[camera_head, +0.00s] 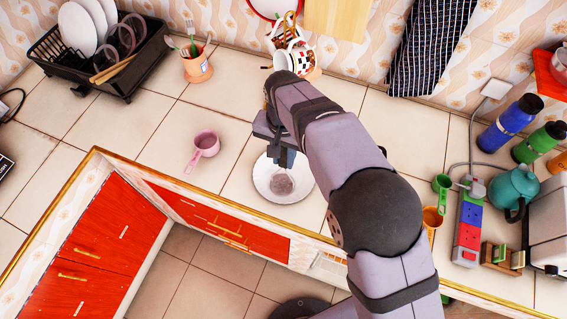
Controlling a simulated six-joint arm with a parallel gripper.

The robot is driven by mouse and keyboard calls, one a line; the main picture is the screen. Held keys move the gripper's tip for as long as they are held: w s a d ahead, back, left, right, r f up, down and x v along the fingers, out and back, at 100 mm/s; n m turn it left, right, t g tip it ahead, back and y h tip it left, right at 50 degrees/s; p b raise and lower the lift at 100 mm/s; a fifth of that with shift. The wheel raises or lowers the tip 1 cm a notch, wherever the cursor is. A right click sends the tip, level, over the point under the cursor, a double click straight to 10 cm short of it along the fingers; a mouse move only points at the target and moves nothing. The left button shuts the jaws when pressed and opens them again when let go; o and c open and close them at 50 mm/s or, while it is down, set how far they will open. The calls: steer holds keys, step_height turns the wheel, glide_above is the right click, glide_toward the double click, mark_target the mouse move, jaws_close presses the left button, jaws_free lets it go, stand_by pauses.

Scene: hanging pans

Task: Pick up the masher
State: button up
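My gripper (284,160) points down over a white plate (262,187) on the tiled counter. A small round grey-pink thing (281,184) shows on or just above the plate, directly below the fingertips. It may be the head of the masher, but its shape is too small to tell. The fingers look close together. I cannot tell whether they hold a handle or whether they touch the round thing. My own arm hides part of the counter to the right of the plate.
A pink pan-like cup (206,143) sits left of the plate. Mugs hang on a stand (290,45) behind my arm. A utensil pot (197,66) and black dish rack (75,65) stand back left. Bottles (510,124), a teapot (514,186) and power strip (468,225) crowd the right.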

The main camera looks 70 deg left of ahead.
jaws_close()
